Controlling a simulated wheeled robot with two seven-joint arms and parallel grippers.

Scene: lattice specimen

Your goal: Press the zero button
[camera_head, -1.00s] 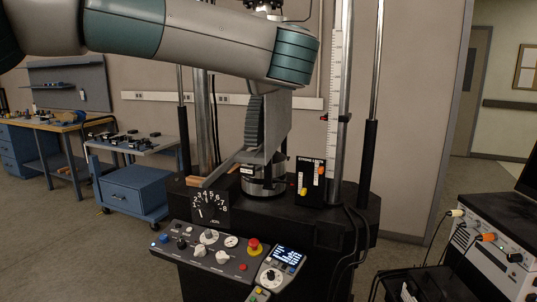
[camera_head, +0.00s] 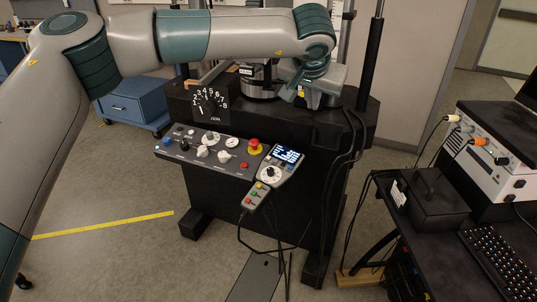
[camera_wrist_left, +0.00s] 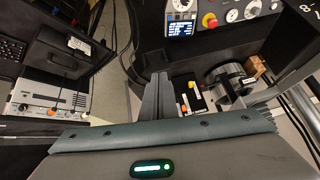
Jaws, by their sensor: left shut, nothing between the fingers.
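The control panel (camera_head: 222,168) slopes on the front of the black machine. It carries a blue button (camera_head: 166,142), white knobs (camera_head: 202,152), a red emergency stop (camera_head: 255,147) and a small red button (camera_head: 244,166). A lit display (camera_head: 288,154) and a dial (camera_head: 270,174) sit at its right end. The labels are too small to tell which is the zero button. My left gripper (camera_head: 305,90) hangs beyond the panel, beside the machine's column. In the left wrist view its fingers (camera_wrist_left: 158,92) are shut and empty, with the panel (camera_wrist_left: 232,28) ahead, apart from them.
A pendant (camera_head: 256,196) with coloured buttons hangs below the panel, its cable running down. A numbered gauge (camera_head: 210,102) stands behind the panel. Black cables (camera_head: 345,150) drape at the right. A black side table (camera_head: 455,225) holds a white instrument (camera_head: 485,160). Air above the panel is clear.

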